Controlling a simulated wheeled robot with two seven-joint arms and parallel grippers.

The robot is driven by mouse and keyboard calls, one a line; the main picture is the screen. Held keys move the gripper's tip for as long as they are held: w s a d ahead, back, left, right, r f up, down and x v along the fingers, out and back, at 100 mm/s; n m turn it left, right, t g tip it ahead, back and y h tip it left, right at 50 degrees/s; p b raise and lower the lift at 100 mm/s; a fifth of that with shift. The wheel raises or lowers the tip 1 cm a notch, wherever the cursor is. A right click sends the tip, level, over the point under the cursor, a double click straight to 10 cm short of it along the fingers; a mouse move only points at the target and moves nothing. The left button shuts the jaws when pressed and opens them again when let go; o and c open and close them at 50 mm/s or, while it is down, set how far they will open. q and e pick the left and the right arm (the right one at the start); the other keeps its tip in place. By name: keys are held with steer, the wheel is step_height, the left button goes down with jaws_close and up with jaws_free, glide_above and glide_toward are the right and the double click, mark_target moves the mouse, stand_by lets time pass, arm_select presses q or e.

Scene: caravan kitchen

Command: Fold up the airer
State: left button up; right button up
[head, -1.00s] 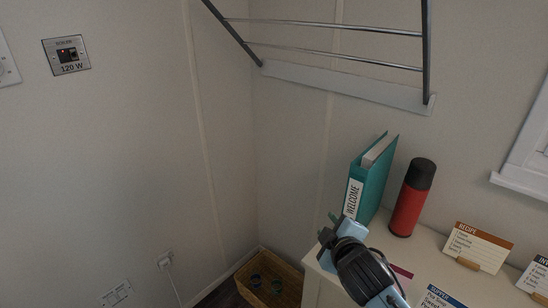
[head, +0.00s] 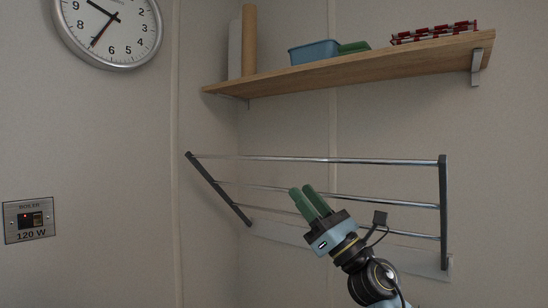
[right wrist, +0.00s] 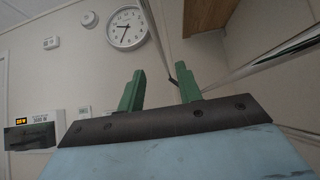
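The airer (head: 443,200) is a wall-mounted rack with dark side arms and several chrome rails, fixed to a pale board on the wall. In the head view it stands folded out from the wall below a shelf. My right gripper (head: 308,190) has green fingers and is in front of the airer's middle rails in the picture. In the right wrist view its two fingers (right wrist: 160,82) are apart with nothing between them. The airer's rails (right wrist: 270,62) show at the right of that view, beyond the fingers. No contact with the airer is clear. My left gripper is not in view.
A wooden shelf (head: 350,68) above the airer holds a blue tub (head: 313,53), paper rolls (head: 248,42) and a red-and-white item (head: 434,32). A wall clock (head: 108,28) and a boiler switch (head: 29,219) are on the left wall.

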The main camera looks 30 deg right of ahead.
mark_target(276, 159)
steer(key=p+x, duration=0.3)
steer(key=x, duration=0.7)
steer(key=shift+w+a+r+p, duration=0.1)
steer(key=shift+w+r+p, duration=0.2)
steer(key=shift+w, duration=0.05)
jaws_close()
